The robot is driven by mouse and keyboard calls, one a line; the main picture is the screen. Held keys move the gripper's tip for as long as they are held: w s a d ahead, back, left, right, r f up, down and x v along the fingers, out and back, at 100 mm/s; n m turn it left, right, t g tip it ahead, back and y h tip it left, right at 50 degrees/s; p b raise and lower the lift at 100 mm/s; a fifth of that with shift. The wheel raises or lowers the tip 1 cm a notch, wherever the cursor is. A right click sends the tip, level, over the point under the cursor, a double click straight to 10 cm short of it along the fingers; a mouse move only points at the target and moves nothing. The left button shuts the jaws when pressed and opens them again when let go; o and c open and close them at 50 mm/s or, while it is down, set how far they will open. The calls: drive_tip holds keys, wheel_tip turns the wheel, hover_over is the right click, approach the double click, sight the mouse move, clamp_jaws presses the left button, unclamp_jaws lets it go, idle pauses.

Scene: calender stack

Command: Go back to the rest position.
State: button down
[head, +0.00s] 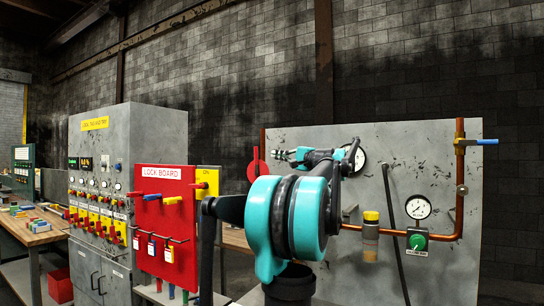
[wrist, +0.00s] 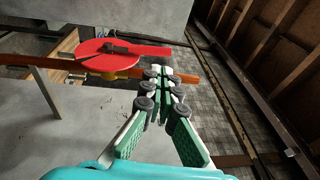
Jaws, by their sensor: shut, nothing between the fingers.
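My gripper (wrist: 160,78) is shut and empty; its green-padded fingers meet at the tips in the wrist view. In the head view my gripper (head: 277,154) shows small beyond my teal arm, in front of the upper left of a grey panel (head: 436,165). In the wrist view a red disc with a lever (wrist: 108,52) is mounted on a copper pipe (wrist: 32,64), left of the fingertips. The fingers appear apart from it, though the depth gap is hard to judge. The red lever (head: 254,166) also shows in the head view, left of my gripper. My arm hides part of the panel.
The panel carries gauges (head: 418,207), a green knob (head: 417,242) and a copper pipe (head: 460,190). A red lock board (head: 165,210) stands left of my arm, before a grey control cabinet (head: 140,150). A wooden table (head: 30,236) with coloured blocks is at far left.

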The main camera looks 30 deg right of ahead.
drive_tip(key=r+v, duration=0.1)
drive_tip(key=v, duration=0.5)
drive_tip(key=w+a+f+n+g+y, duration=0.1)
drive_tip(key=w+a+f+n+g, duration=0.15)
drive_tip(key=a+f, duration=0.6)
drive_tip(key=w+a+f+n+g, duration=0.1)
drive_tip(key=a+f+g, duration=0.2)
drive_tip(key=a+f, duration=0.55)
drive_tip(key=s+a+f+n+g+h, duration=0.1)
drive_tip(key=s+a+f+n+g, duration=0.1)
drive_tip(key=a+f, duration=0.6)
drive_tip(key=s+a+f+n+g, duration=0.2)
drive_tip(key=s+a+f+g, duration=0.15)
drive_tip(key=f, duration=0.85)
drive_tip(key=s+a+f+n+g+h, duration=0.1)
drive_tip(key=s+a+f+n+h, duration=0.2)
drive_tip(key=s+f, duration=0.8)
drive_tip(key=s+a+f+n+g+h, duration=0.2)
drive_tip(key=s+a+f+n+h, duration=0.1)
drive_tip(key=s+f, duration=0.8)
wheel_tip(320, 180, down, 5)
drive_tip(key=shift+a+n+h, duration=0.3)
drive_tip(key=shift+a+n, duration=0.15)
drive_tip(key=shift+a, duration=0.05)
